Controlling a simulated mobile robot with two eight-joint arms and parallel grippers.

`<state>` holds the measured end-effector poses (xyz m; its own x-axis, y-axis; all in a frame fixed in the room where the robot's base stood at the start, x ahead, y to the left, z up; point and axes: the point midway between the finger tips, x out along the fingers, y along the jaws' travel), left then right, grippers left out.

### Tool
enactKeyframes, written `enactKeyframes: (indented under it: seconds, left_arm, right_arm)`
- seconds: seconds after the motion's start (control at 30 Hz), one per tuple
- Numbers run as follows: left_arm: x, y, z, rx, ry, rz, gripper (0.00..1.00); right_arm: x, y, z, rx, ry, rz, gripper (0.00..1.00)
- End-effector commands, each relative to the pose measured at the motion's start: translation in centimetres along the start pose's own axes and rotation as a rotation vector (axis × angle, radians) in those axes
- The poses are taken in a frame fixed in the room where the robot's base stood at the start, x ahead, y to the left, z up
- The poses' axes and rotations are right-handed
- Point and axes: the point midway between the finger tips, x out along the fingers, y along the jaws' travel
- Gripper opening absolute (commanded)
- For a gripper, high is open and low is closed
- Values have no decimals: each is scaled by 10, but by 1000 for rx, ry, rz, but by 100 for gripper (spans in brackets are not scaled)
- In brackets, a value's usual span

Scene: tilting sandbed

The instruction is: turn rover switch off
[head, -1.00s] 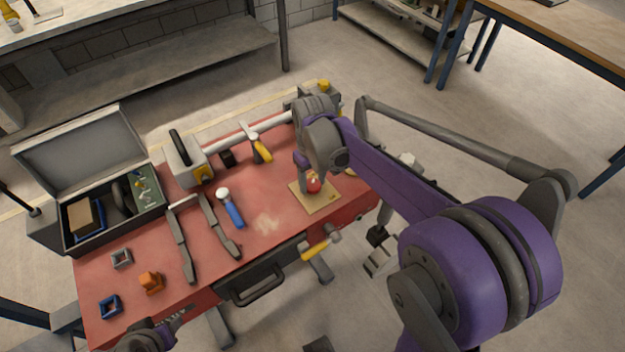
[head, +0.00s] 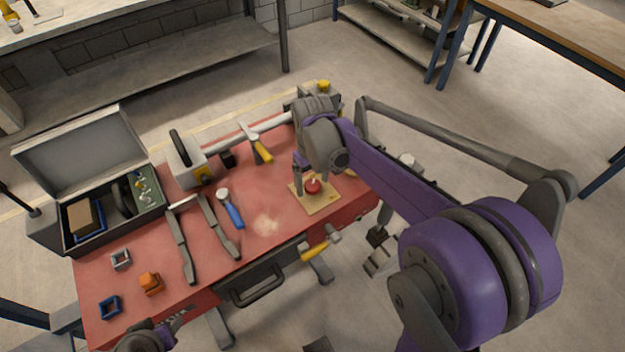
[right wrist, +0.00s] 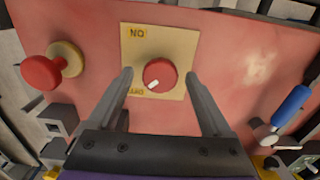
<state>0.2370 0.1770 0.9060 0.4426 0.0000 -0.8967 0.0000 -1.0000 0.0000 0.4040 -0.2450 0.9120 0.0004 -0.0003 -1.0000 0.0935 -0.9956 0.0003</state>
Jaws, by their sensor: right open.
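The rover switch is a round red knob (head: 313,186) on a square tan plate (head: 325,203) near the right end of the red bench. In the right wrist view the knob (right wrist: 160,75) has a white mark at its lower left, towards a small label at the plate's lower left corner; another label is at the upper left. My right gripper (right wrist: 165,80) is open, one finger on each side of the knob, with gaps visible. In the head view the gripper (head: 308,182) hangs over the plate. My left gripper (head: 180,320) is at the bench's front left; its jaws are unclear.
A red mushroom button (right wrist: 42,73) on a yellowish base stands beside the plate. A blue-handled tool (head: 234,214) and a grey two-legged tool (head: 180,240) lie left of it. An open case (head: 70,245) stands at the left.

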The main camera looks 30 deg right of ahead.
Motion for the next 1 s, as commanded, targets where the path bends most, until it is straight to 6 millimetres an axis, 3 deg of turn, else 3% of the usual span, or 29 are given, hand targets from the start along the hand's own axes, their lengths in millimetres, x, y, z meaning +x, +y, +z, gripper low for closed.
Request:
enactKeyframes:
  seconds: [0.17, 0.5, 0.7, 1.0]
  left_arm:
    - [-1, 0, -1, 0, 0, 0, 50]
    - [-6, 0, -5, 0, 4, 0, 50]
    - [-7, 0, -6, 0, 5, 0, 50]
    - [-8, 0, -7, 0, 5, 0, 50]
  right_arm:
    - [-7, 0, 0, 0, 0, 0, 84]
    - [-72, 0, 0, 0, 0, 0, 84]
    - [-100, 0, 0, 0, 0, 0, 84]
    - [-108, 0, 0, 0, 0, 0, 84]
